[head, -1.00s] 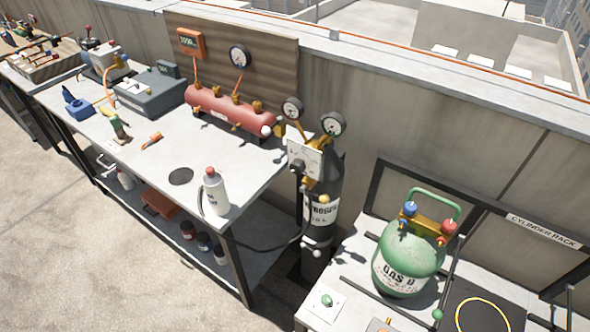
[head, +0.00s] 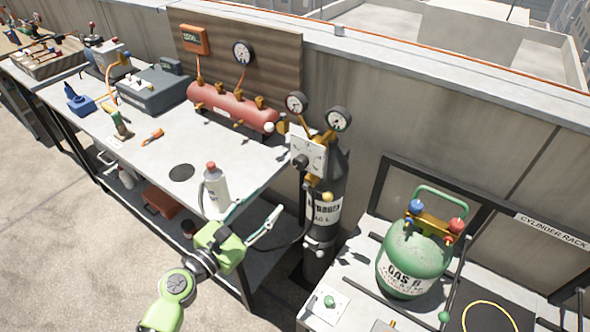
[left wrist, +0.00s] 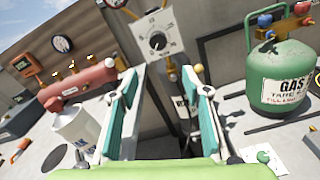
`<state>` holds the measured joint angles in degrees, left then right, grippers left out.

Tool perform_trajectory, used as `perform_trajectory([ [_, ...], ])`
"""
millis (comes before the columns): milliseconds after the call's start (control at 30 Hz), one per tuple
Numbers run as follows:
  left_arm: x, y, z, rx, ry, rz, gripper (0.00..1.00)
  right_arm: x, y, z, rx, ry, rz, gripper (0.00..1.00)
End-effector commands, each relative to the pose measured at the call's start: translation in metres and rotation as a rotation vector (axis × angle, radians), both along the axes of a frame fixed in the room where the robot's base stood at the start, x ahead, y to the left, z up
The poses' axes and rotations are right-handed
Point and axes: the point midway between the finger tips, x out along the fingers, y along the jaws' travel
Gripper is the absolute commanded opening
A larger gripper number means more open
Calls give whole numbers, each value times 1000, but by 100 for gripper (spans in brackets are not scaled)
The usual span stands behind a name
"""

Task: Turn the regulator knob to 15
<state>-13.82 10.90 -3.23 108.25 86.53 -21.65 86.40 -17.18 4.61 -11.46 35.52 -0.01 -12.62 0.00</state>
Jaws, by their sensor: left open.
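The regulator knob (head: 301,161) is a small black knob on a pale square dial plate (head: 313,150), in front of the dark nitrogen cylinder (head: 326,205). In the left wrist view the knob (left wrist: 158,43) shows at top centre, with printed marks around it too small to read. My left gripper (head: 270,192) is open and empty, below and in front of the knob, apart from it. In the left wrist view its two teal-padded fingers (left wrist: 161,97) point toward the plate, with the knob beyond and above the gap. My right gripper is out of view.
Two round gauges (head: 338,118) sit above the plate. A white bottle (head: 214,187) stands on the bench near my gripper. A red manifold (head: 231,107) lies behind it. A green gas cylinder (head: 413,258) stands to the right. A black hose hangs below the regulator.

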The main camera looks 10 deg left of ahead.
Motion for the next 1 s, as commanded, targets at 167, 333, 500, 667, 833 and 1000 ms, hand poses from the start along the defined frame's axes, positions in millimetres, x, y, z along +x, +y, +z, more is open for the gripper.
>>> perform_trajectory([
  [167, 8, -6, 16, -55, -7, -5, 43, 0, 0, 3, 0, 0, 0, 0],
  [333, 35, -19, 17, -53, -8, -5, 43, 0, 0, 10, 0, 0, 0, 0],
  [500, 68, -37, 16, -51, -7, -4, 43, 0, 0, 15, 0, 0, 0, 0],
  [667, 95, -52, 15, -50, -7, -6, 43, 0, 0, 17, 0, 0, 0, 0],
  [833, 114, -61, 13, -49, -6, -4, 43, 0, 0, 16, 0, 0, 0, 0],
  [1000, 122, -65, 13, -47, -6, -4, 43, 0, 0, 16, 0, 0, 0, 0],
])
